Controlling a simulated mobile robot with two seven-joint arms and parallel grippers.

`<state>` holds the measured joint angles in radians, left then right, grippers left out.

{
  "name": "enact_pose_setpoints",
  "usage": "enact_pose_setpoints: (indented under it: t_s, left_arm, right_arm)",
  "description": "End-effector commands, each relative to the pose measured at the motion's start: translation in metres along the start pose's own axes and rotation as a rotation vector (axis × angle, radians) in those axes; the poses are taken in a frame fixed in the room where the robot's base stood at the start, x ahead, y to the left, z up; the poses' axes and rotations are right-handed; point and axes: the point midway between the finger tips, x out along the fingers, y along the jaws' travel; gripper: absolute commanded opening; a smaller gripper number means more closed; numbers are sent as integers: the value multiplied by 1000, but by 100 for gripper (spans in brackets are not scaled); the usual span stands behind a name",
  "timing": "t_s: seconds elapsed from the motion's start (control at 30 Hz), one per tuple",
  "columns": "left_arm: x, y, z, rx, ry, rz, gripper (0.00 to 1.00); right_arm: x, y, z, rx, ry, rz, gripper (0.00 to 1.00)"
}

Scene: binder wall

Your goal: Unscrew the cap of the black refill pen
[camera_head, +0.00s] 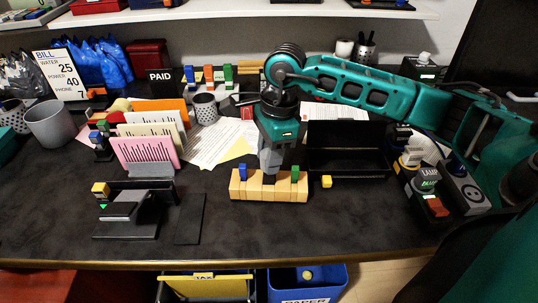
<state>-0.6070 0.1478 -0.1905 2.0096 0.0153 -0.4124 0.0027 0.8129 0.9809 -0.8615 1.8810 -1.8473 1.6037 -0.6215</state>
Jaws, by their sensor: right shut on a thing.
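A pale wooden block (250,190) stands near the front middle of the desk. It holds a blue upright piece (243,172) at its left and a green upright piece (295,173) at its right. My right gripper (269,176) points straight down at the middle of the block, between these two pieces. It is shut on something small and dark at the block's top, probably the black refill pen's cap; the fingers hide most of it. I cannot tell how far the cap is turned. My left gripper is not in view.
A card holder (147,152) and black stand (130,212) are at left. Lamp switches (428,185) are at right. The desk's front strip is clear.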

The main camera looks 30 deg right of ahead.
Motion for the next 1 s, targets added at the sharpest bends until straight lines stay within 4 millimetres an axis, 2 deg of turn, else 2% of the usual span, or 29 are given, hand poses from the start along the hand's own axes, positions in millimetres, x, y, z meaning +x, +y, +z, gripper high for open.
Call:
enact_pose_setpoints:
  t_s: [0.2,0.63,0.9,1.0]
  left_arm:
    - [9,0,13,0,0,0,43]
    - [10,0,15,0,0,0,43]
    - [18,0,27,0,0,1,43]
    - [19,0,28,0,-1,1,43]
  right_arm:
    - [3,-1,0,-233,1,35,3]
    - [1,0,0,-311,0,47,3]
    - [3,0,0,-594,0,90,3]
    - [1,0,0,-638,0,97,3]
